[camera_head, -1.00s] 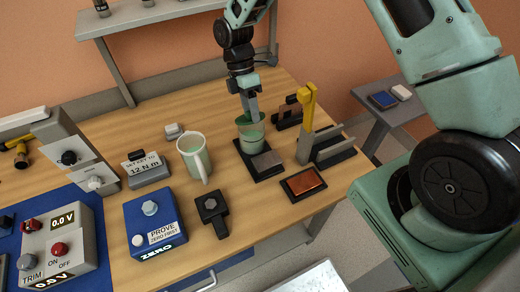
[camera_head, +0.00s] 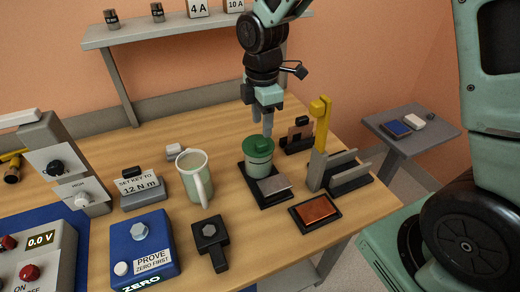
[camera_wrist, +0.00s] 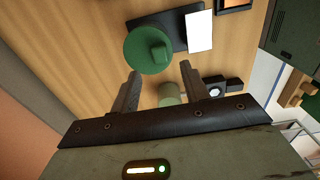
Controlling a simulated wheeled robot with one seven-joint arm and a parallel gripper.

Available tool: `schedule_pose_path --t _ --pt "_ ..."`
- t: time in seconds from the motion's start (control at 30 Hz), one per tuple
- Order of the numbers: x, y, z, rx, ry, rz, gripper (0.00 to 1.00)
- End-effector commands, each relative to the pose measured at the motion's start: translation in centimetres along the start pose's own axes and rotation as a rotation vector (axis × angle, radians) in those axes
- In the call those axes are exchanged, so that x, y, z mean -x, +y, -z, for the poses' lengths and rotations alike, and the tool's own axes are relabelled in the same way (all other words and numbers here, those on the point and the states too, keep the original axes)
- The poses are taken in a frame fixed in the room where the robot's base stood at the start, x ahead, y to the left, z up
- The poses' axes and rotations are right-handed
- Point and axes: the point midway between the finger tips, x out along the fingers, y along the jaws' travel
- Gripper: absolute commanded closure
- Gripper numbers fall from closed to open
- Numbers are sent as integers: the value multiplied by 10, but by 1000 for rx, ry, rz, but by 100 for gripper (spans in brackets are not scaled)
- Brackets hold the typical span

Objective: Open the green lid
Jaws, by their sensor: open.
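The green lid (camera_head: 257,145) sits on top of a pale green canister (camera_head: 259,164), which stands on a black base (camera_head: 246,175). The lid looks seated and level. In the wrist view the lid (camera_wrist: 138,45) is a dark green disc with a block-shaped knob (camera_wrist: 158,53). It lies just beyond my fingertips. My gripper (camera_wrist: 160,68) is open and empty, and the lid is not between its fingers. In the head view my gripper (camera_head: 268,128) points down, close behind and slightly right of the lid. Contact with the lid cannot be told.
A pale mug (camera_head: 195,177) stands left of the canister. A grey plate (camera_head: 273,184) lies on the base in front. A yellow-topped upright (camera_head: 320,135) and grey rails (camera_head: 345,172) stand right. An orange tile (camera_head: 315,209) and a black clamp (camera_head: 210,236) lie nearer.

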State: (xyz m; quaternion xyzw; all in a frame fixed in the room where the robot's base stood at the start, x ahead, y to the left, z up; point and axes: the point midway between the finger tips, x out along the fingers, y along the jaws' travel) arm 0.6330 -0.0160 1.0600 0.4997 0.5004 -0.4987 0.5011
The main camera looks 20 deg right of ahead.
Motion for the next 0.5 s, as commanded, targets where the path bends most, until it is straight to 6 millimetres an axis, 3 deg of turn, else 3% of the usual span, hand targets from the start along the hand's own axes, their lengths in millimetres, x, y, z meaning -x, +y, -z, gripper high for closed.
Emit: schedule_pose_path --t 0.5 --pt "100 1 0 -2 1 -3 55"
